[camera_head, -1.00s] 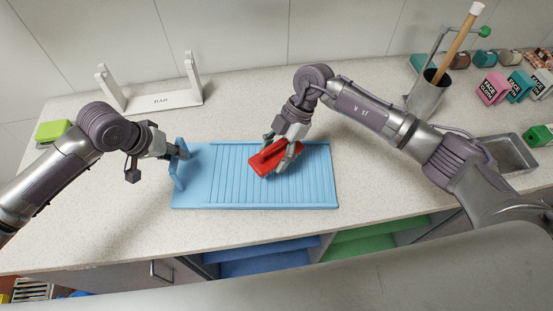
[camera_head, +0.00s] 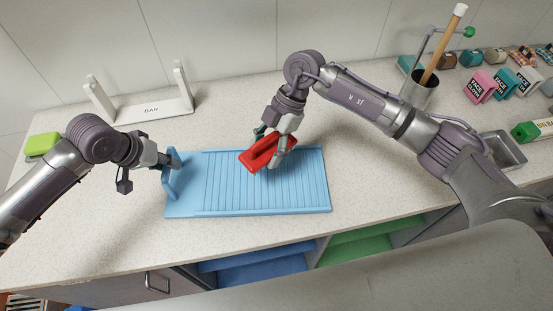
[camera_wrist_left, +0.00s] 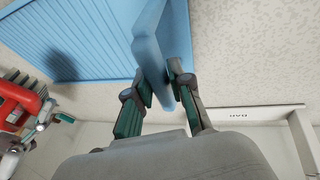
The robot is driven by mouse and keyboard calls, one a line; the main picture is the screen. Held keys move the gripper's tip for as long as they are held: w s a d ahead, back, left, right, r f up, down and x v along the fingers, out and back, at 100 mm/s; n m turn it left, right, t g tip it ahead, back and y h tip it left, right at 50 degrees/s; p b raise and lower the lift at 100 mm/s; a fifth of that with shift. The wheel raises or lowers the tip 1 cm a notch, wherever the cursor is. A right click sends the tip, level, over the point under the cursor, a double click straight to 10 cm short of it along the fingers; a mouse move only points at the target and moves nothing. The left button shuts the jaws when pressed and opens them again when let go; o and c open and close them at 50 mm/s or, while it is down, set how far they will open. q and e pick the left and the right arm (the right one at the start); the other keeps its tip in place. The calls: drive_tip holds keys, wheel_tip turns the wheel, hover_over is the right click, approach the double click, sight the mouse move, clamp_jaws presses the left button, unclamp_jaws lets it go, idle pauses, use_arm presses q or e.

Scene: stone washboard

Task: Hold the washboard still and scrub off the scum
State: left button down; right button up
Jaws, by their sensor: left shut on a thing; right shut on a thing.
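The light blue ridged washboard (camera_head: 300,196) lies flat on the counter, with an upright handle (camera_head: 171,178) at its left end. My left gripper (camera_head: 172,159) is shut on that handle; the left wrist view shows the fingers (camera_wrist_left: 157,92) on both sides of the blue handle (camera_wrist_left: 152,45). My right gripper (camera_head: 272,143) is shut on a red brush (camera_head: 262,156) over the upper middle of the board. I cannot tell whether the brush touches the ridges, as its underside is hidden. The red brush also shows in the left wrist view (camera_wrist_left: 14,100). No scum is clearly visible.
A white rack marked BAR (camera_head: 150,110) stands at the back left, near a green block (camera_head: 41,145). The counter in front of the board is clear.

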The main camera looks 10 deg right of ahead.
use_arm(q)
drive_tip(key=c, duration=1.3)
unclamp_jaws()
drive_tip(key=shift+s+f, duration=0.15)
drive_tip(key=shift+f, duration=0.15)
drive_tip(key=o, duration=0.3)
drive_tip(key=shift+w+a+r, duration=0.1)
drive_tip(key=shift+w, duration=0.1)
use_arm(e)
drive_tip(key=shift+w+a+f, duration=0.1)
drive_tip(key=shift+w, duration=0.05)
use_arm(q)
drive_tip(key=shift+o, duration=0.2)
drive_tip(key=shift+r, duration=0.15)
drive_tip(key=shift+s+r, duration=0.1)
drive_tip(key=shift+r, duration=0.2)
drive_tip(key=v, duration=1.1)
drive_tip(key=shift+a, duration=0.15)
drive_tip(key=shift+s, duration=0.1)
